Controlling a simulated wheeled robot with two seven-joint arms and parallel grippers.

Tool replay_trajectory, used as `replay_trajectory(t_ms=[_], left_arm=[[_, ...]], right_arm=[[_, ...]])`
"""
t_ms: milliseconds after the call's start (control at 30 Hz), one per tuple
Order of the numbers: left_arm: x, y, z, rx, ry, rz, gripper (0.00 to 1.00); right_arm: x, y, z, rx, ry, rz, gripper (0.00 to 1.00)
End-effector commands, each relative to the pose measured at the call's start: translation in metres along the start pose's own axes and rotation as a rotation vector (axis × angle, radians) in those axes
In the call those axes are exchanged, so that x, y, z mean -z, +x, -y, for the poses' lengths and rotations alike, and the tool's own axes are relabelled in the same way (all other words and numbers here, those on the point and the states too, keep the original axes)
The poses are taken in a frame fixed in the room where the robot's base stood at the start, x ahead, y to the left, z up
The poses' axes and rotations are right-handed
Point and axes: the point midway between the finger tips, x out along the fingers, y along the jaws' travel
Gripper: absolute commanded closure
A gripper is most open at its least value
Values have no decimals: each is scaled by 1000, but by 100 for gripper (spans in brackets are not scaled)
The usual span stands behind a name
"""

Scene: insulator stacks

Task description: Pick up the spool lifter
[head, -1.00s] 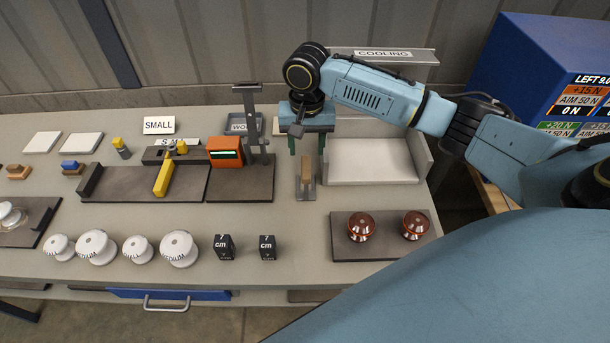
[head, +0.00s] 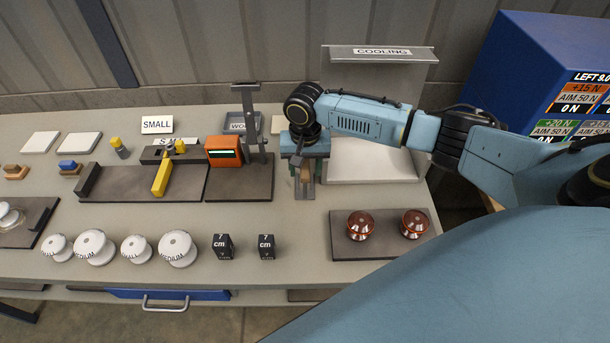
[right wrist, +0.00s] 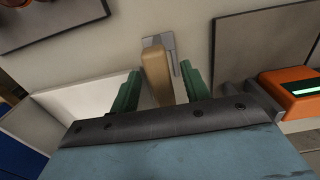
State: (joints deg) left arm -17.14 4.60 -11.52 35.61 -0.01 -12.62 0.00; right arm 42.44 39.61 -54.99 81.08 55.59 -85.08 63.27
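The spool lifter, a light wooden handle with a grey metal forked plate, lies on the grey bench below my right gripper; its lower end shows in the head view (head: 304,190). In the right wrist view the wooden handle (right wrist: 154,72) runs between the two green fingers. My right gripper (right wrist: 160,82) is open, with a small gap on each side of the handle. In the head view the right gripper (head: 305,168) points down and its body hides the upper part of the lifter. My left gripper is not in view.
The white cooling tray (head: 370,168) stands just right of the gripper. A dark stand with an orange display box (head: 223,151) is on the left. A dark mat (head: 385,252) with two brown insulators lies in front right. Two black blocks (head: 223,246) and several white spools stand at front left.

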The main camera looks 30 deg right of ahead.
Motion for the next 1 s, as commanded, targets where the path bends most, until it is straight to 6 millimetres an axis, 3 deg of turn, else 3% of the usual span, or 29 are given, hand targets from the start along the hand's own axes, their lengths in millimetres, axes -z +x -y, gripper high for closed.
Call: replay_trajectory(t_ms=[67, 333, 667, 1000], left_arm=[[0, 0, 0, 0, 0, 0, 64], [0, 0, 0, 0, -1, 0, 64], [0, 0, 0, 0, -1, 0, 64], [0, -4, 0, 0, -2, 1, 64]], right_arm=[[0, 0, 0, 0, 0, 0, 64], [0, 0, 0, 1, 0, 0, 100], [1, -6, 1, 3, 0, -2, 100], [1, -70, 1, 4, 0, -3, 100]])
